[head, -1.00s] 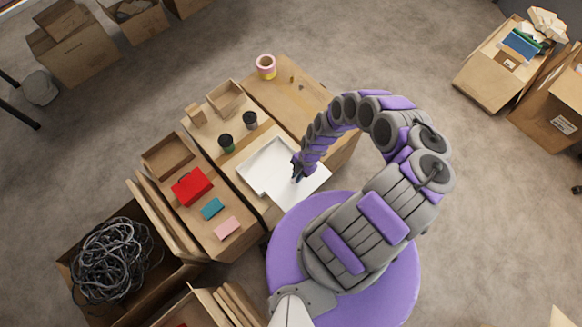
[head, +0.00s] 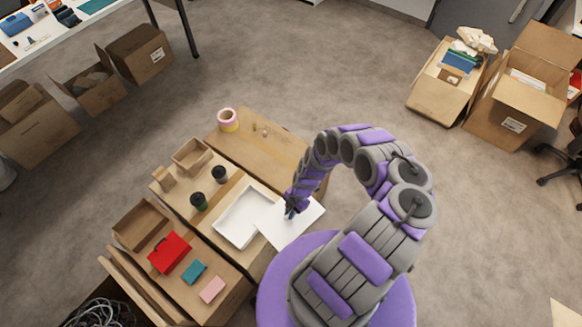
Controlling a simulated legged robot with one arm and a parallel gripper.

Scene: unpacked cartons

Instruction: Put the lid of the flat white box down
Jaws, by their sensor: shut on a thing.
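The flat white box (head: 236,219) lies on a cardboard surface left of my gripper, its shallow inside uncovered and apparently empty. Its white lid (head: 303,217) is a flat sheet at the box's right side, folded out away from it. My gripper (head: 291,211) is over the lid, near its middle, and is shut on it. The fingertips are small and dark, so the exact grip is hard to see. I cannot tell whether the lid touches the surface below.
Dark cups (head: 198,201) and a small open carton (head: 192,156) stand left of the box. A red box (head: 170,252), a teal block (head: 194,271) and a pink block (head: 212,289) lie lower left. A tape roll (head: 228,119) stands on the bare carton top (head: 256,145) behind.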

